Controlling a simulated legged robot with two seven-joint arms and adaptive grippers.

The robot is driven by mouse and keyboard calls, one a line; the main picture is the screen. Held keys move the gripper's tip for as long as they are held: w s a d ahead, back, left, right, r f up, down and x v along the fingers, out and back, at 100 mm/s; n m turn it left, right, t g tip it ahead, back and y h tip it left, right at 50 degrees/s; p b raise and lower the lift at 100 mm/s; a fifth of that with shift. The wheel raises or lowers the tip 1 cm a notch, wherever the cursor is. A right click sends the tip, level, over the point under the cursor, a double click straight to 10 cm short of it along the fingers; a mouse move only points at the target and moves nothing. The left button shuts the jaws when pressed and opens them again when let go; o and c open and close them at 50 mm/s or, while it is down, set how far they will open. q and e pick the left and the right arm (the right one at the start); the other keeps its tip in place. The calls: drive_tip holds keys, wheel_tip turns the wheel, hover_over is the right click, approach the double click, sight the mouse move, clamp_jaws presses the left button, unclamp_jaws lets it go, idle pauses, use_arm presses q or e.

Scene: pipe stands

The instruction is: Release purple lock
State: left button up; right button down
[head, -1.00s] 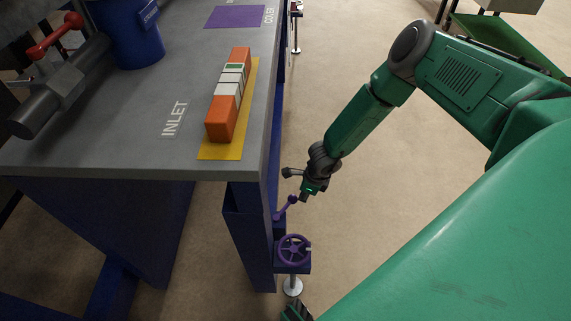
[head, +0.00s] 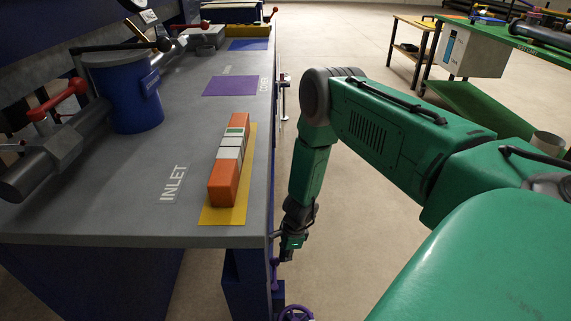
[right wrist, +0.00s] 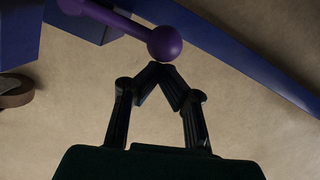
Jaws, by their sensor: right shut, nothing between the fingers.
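The purple lock lever ends in a round knob (right wrist: 165,43), which shows large at the top of the right wrist view. In the head view the lever (head: 274,274) is a small purple part beside the table's leg, below the tabletop edge. My right gripper (right wrist: 160,70) is shut and empty, its fingertips meeting just below the knob in the wrist picture. I cannot tell whether they touch it. In the head view the right gripper (head: 287,255) hangs beside the table edge, close to the lever. My left gripper is not in view.
A purple handwheel (head: 296,313) sits below the lever, cut by the picture's lower edge. The grey table (head: 110,225) carries an orange and white block (head: 230,167) on a yellow mat and a blue cylinder (head: 125,95). Open floor lies right of the table; green shelving (head: 470,105) stands farther right.

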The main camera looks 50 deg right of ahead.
use_arm(q)
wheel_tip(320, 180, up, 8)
drive_tip(key=p, duration=0.8)
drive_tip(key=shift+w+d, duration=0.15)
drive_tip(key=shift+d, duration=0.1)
use_arm(e)
drive_tip(key=v, duration=1)
drive_tip(key=shift+a, duration=0.25)
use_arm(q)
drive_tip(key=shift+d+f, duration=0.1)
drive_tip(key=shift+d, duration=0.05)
use_arm(e)
drive_tip(key=shift+d, duration=0.1)
